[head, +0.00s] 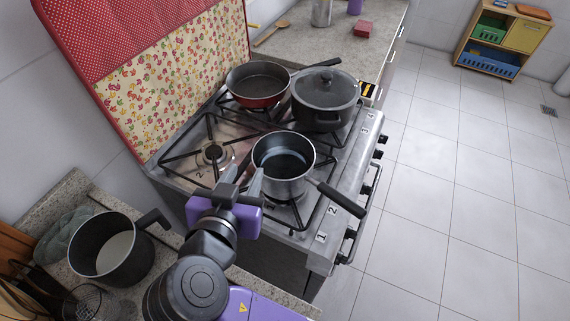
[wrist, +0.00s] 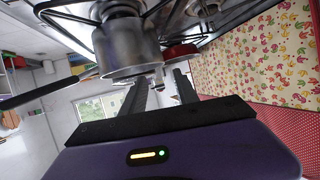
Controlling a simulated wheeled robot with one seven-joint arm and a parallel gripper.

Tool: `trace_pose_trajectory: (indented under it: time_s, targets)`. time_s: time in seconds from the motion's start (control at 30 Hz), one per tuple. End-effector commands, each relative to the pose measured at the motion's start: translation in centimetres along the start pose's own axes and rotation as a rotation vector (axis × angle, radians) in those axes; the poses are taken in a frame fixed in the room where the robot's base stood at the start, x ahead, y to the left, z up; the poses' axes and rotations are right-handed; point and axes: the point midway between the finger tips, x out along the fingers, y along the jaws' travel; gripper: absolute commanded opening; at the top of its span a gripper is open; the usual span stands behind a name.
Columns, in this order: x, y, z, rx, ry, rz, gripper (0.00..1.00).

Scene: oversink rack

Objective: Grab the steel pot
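The steel pot (head: 284,163) is a shiny saucepan with a long black handle (head: 341,198). It stands upright on the front burner of the stove, its handle pointing to the lower right over the stove's front edge. My gripper (head: 243,176) is at the pot's left side, close to its rim. Its two fingers are apart, with a gap between them. In the wrist view the picture is turned over; the steel pot (wrist: 126,45) is just beyond the fingertips (wrist: 160,80). I cannot tell whether a finger touches the rim.
A dark pot (head: 111,249) stands on the counter at lower left. A patterned stove cover (head: 160,75) rises behind the stove. The tiled floor (head: 440,190) at right is clear.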

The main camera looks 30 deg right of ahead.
Motion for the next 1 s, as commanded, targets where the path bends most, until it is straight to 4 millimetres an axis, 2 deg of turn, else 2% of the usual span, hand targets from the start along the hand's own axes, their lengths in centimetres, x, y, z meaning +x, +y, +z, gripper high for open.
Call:
trace_pose_trajectory:
  time_s: [0.2, 0.47, 0.73, 0.83, 1.0]
  targets:
    - [3.7, 0.1, -0.1, -0.002, -0.001, 0.003, 0.36]
    - [5.5, 0.0, 0.0, -0.004, -0.001, 0.0, 0.36]
    - [9.2, -0.3, 0.1, -0.004, -0.001, 0.001, 0.36]
    - [10.1, -0.3, 0.2, -0.003, -0.001, 0.0, 0.36]
    - [10.3, -0.4, 0.3, -0.003, -0.001, -0.002, 0.36]
